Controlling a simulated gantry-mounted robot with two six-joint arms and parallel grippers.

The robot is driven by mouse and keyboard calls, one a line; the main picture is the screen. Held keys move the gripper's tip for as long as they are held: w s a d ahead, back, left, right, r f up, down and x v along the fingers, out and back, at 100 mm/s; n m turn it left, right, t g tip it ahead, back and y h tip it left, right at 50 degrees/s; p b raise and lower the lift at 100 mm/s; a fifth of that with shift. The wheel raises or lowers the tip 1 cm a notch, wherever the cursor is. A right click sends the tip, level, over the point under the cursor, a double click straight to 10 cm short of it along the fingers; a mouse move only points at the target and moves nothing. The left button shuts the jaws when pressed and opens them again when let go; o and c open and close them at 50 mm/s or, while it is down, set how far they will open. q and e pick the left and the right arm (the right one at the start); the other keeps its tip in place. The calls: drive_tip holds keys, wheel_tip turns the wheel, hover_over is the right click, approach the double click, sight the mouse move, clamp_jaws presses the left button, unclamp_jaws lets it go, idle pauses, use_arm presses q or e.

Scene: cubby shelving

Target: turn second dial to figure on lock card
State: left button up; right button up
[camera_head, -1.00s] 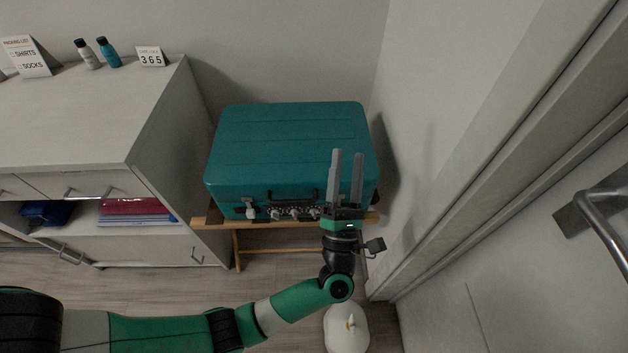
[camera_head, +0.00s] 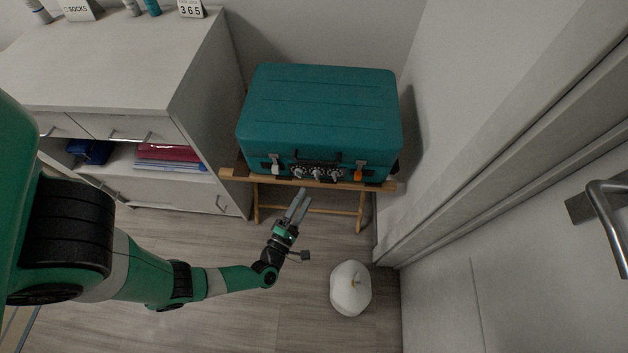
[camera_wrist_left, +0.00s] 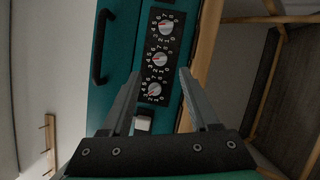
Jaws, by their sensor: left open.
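The teal suitcase (camera_head: 320,105) lies closed, its front face carrying three round dials in a row. The second dial (camera_head: 317,173) is in the middle; it also shows in the left wrist view (camera_wrist_left: 159,59), with a red mark whose figure I cannot read surely. The first dial (camera_head: 299,172) and third dial (camera_head: 335,175) flank it. The lock card (camera_head: 191,8) on the cabinet reads 365. My left gripper (camera_head: 300,200) is open and empty, in front of and below the dials, apart from them. In the left wrist view, the dials appear between and beyond its fingers (camera_wrist_left: 159,78). My right gripper is not in view.
A wooden stand (camera_head: 240,175) supports the suitcase. A white cabinet (camera_head: 120,75) stands left, a wall and a door with a metal handle (camera_head: 603,215) right. A white rounded object (camera_head: 350,288) sits on the floor. Latches (camera_head: 357,172) flank the dials.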

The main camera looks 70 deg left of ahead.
sight(317, 175)
use_arm(q)
drive_tip(key=b+x, duration=0.1)
drive_tip(key=x, duration=0.6)
drive_tip(key=shift+w+a, duration=0.1)
drive_tip(key=shift+a, duration=0.1)
clamp_jaws()
